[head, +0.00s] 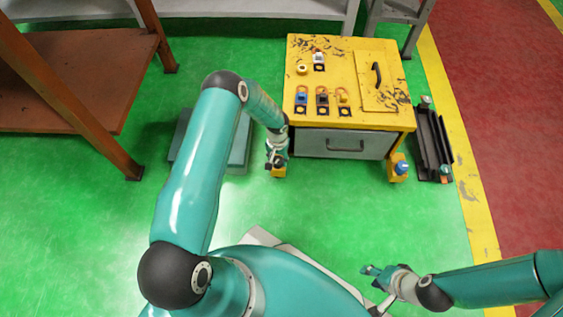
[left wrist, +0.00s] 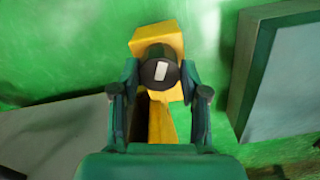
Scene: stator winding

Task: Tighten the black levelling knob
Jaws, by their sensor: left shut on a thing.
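The black levelling knob (left wrist: 159,77) carries a white mark and sits on a yellow foot block (left wrist: 158,38) in the left wrist view. My left gripper (left wrist: 160,92) has one finger on each side of the knob and is shut on it. In the head view my left gripper (head: 275,161) is at the front left corner of the yellow cabinet, just above the yellow foot (head: 279,172); the knob is hard to make out there. My right gripper (head: 371,271) is low at the right, away from the cabinet; its finger gap is unclear.
The yellow cabinet (head: 345,60) bears several small parts, a hatch and a drawer below. A blue knob (head: 402,167) is on its front right foot. A grey-teal box (head: 240,150) lies left of my left gripper. A black tray (head: 428,140) lies right. Green floor in front is open.

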